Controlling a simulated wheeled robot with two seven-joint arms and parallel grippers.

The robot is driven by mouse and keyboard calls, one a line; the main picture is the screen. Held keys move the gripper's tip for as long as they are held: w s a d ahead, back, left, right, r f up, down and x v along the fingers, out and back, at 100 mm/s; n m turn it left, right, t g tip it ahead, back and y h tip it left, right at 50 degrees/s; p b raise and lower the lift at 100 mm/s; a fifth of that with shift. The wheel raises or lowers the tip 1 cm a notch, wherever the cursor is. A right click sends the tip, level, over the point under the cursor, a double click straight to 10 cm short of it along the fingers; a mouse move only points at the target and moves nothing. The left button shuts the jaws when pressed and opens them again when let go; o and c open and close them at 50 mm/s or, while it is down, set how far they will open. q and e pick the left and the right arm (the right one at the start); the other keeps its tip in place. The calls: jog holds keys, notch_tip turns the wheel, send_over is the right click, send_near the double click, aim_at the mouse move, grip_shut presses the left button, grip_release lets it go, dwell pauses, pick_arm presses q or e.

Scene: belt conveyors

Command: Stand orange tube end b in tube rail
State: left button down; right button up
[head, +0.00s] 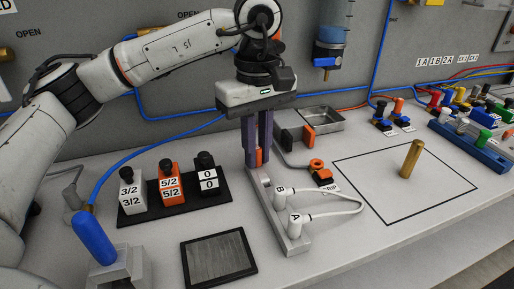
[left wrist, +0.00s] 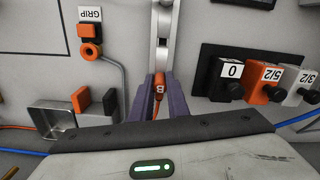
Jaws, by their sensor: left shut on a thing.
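My left gripper (head: 258,155) points down over the far end of the grey tube rail (head: 264,192). Its purple fingers are shut on orange tube end b (head: 259,157), whose lower part is at the rail's far end. I cannot tell whether it is seated in the rail or just above it. My right gripper is not in view.
A black base with valve blocks (head: 168,185) stands left of the rail. A dark framed pad (head: 218,259) lies in front. A metal tray (head: 322,120) is behind. A brass peg (head: 411,160) stands in the outlined square. A blue-topped piece (head: 95,236) stands near left.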

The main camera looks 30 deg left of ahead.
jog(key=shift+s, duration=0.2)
pick_arm(q)
jog(key=c, duration=1.2)
grip_release()
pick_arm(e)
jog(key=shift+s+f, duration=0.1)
pick_arm(q)
jog(key=shift+r, duration=0.25)
notch_tip(320, 180, up, 2)
jog(key=shift+p, duration=1)
notch_tip(320, 180, up, 3)
jog(key=shift+f+p, duration=0.2)
jog(key=shift+p, duration=0.85)
jog(key=shift+r+p, duration=0.75)
jog(key=shift+r, duration=0.3)
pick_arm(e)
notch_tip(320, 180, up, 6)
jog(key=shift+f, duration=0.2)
